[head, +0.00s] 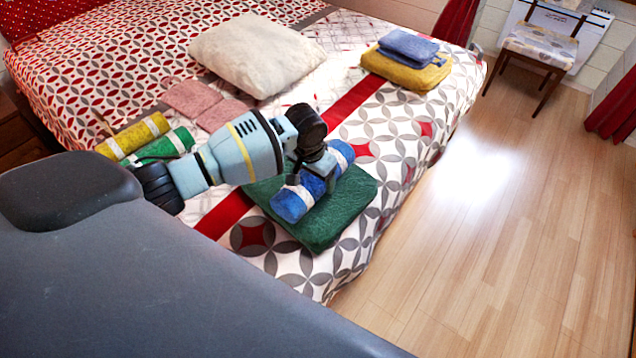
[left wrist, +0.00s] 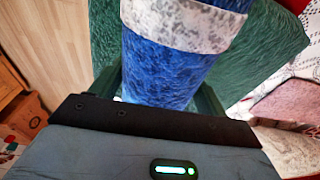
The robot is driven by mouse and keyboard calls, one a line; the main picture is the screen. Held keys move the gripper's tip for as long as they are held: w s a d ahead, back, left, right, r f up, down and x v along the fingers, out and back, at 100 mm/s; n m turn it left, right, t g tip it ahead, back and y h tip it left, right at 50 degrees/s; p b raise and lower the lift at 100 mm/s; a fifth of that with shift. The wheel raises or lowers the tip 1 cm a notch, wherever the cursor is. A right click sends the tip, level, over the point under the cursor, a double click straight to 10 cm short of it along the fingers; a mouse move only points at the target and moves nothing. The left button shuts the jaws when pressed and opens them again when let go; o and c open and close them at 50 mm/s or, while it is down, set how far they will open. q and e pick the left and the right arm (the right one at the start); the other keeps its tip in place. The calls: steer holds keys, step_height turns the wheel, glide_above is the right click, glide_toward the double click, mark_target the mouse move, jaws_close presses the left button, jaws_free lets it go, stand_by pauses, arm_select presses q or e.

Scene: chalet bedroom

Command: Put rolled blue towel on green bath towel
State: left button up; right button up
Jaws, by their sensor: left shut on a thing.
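The rolled blue towel (head: 290,203) with white bands is in the head view, over the green bath towel (head: 343,205) near the bed's front edge. My left gripper (head: 318,182) reaches down from above and is shut on the roll. In the left wrist view the rolled blue towel (left wrist: 165,70) fills the space between the fingers, with the green bath towel (left wrist: 255,60) behind it. The roll lies along the green towel and hides part of it. I cannot tell whether the roll touches it. My right gripper is not in view.
Yellow (head: 133,135) and green (head: 160,147) rolled towels lie left on the bed. Pink folded towels (head: 200,103) and a white pillow (head: 255,55) lie behind. Folded yellow (head: 405,70) and blue (head: 408,45) towels are stacked at the back right. The wooden floor (head: 480,230) at right is clear.

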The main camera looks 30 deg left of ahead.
arm_select(q)
steer(key=shift+w+d, duration=0.2)
steer(key=shift+w, duration=0.25)
steer(key=shift+f+b, duration=0.35)
steer(key=shift+f, duration=1.35)
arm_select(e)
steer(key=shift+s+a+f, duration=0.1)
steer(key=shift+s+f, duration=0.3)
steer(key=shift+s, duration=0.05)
arm_select(q)
steer(key=shift+s+f, duration=0.1)
steer(key=shift+f, duration=0.1)
steer(key=o, duration=1.1)
steer(key=r, duration=0.3)
steer(key=s+r+p, duration=0.1)
steer(key=r, duration=0.3)
steer(key=r+p, duration=0.1)
steer(key=r, duration=0.2)
steer(key=shift+s+a+r, duration=0.1)
steer(key=shift+s+r, duration=0.1)
steer(key=shift+r, duration=0.2)
steer(key=shift+s+r, duration=0.15)
steer(key=shift+r, duration=0.55)
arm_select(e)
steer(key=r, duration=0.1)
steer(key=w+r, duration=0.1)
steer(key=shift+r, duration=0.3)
